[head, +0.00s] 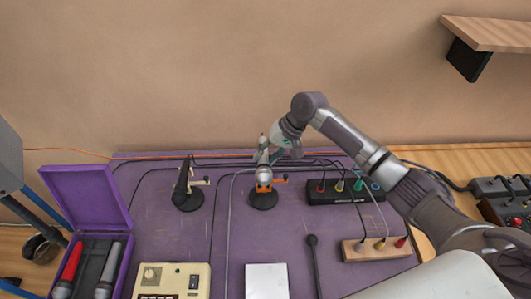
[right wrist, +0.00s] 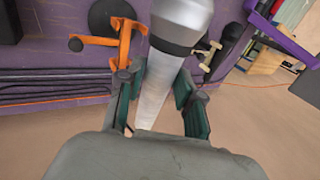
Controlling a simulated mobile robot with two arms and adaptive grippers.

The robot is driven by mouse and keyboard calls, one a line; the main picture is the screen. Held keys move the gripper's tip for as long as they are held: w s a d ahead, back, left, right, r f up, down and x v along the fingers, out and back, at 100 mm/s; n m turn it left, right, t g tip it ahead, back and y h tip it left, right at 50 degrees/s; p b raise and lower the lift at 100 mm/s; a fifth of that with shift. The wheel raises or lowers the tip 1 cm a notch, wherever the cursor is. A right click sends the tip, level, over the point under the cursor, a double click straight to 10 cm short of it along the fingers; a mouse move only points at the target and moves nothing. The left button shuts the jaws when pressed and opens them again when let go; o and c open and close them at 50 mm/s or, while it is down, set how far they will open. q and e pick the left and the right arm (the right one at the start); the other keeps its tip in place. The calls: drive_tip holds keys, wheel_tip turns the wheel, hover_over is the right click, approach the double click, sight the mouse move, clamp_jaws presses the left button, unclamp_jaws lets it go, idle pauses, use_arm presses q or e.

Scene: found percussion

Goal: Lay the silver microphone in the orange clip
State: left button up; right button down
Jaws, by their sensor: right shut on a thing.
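The silver microphone (head: 264,176) is held over the orange clip's stand, its head toward me in the head view. My right gripper (head: 268,155) is shut on its body; in the right wrist view the silver body (right wrist: 160,85) runs between the dark green fingers (right wrist: 158,100). The orange clip (head: 280,181) is on a stand with a round black base (head: 263,200). In the right wrist view the orange clip (right wrist: 122,45) shows just left of the microphone. I cannot tell whether they touch. The microphone partly hides the clip in the head view. My left gripper is not in view.
A second black stand (head: 186,190) with a tan clip is to the left. A black socket box (head: 345,190) with coloured plugs is close on the right. An open purple case (head: 88,203) holds a red and a grey microphone. Cables run along the mat's back.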

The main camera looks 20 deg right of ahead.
drive_tip(key=shift+r+p, duration=0.15)
drive_tip(key=shift+p, duration=0.6)
wheel_tip(320, 180, down, 2)
drive_tip(key=shift+f+b, duration=0.15)
drive_tip(key=shift+b, duration=0.6)
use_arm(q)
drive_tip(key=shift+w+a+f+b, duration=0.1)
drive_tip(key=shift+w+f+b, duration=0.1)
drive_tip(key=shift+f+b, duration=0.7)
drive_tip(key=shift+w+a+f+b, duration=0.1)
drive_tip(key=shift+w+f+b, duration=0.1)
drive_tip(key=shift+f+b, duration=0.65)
use_arm(e)
drive_tip(key=shift+f, duration=3.8)
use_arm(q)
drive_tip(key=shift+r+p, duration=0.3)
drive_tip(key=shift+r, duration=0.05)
use_arm(e)
drive_tip(key=c, duration=0.7)
unclamp_jaws()
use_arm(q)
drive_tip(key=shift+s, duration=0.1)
use_arm(e)
drive_tip(key=shift+f, duration=0.1)
drive_tip(key=v, duration=1.2)
